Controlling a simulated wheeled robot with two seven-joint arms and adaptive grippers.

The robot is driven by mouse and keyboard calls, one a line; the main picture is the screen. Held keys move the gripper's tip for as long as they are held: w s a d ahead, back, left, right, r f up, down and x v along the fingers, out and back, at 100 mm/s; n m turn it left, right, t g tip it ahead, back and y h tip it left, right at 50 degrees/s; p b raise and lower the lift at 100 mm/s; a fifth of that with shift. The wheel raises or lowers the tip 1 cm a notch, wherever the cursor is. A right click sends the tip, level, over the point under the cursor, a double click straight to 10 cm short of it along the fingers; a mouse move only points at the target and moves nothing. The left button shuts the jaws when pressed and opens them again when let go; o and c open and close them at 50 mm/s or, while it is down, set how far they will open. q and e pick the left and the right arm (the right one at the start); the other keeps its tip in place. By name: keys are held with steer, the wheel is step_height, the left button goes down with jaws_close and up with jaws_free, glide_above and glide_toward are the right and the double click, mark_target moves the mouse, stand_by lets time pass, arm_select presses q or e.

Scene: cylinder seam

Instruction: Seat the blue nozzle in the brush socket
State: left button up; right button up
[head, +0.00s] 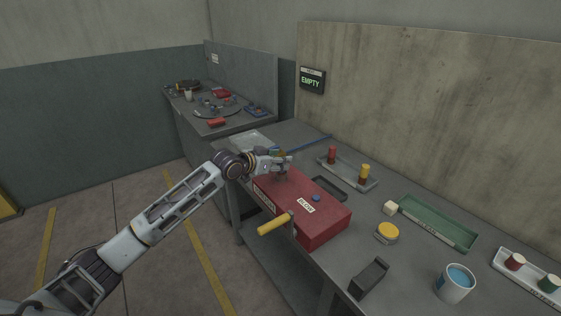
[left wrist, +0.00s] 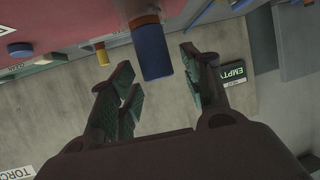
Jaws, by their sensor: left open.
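I cannot make out the brush socket for certain. My right gripper is not in view.
The red box carries a blue knob (head: 316,197) and a yellow handle (head: 275,223) at its front. A grey tray (head: 350,178) with red and yellow cylinders stands behind. A green tray (head: 438,222), yellow puck (head: 387,232), black holder (head: 369,278) and cup (head: 455,284) stand to the right.

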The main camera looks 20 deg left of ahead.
arm_select(q)
steer(key=v, duration=1)
steer(key=shift+s+r+b, duration=0.15)
steer(key=shift+s+b, duration=0.15)
steer(key=shift+b, duration=0.15)
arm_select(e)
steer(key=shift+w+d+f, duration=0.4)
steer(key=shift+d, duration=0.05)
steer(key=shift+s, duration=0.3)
